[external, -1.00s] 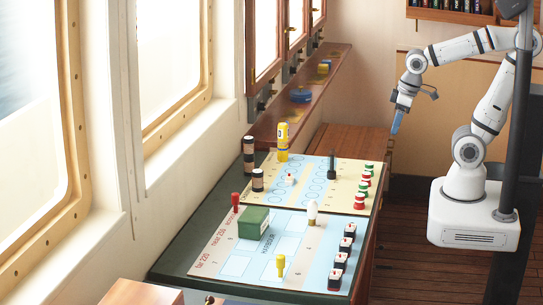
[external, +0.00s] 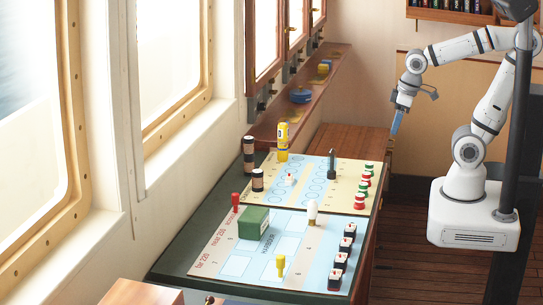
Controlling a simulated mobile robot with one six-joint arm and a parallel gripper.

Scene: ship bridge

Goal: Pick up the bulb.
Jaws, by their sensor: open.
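A small white bulb (external: 312,212) with a tan lower part stands upright on the light blue and grey chart board (external: 225,255) on the table. It is near the board's back edge, right of a green box. My gripper (external: 395,128) hangs fingers down, well apart from the bulb, up and to the right of it beyond the table's right side. The gripper is open and nothing shows in it. Its blue fingertips are small in this view.
Behind stand a dark upright piece (external: 332,164), yellow bottle (external: 283,142) and brown cylinders (external: 249,155). A dark pole (external: 517,120) rises at the right.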

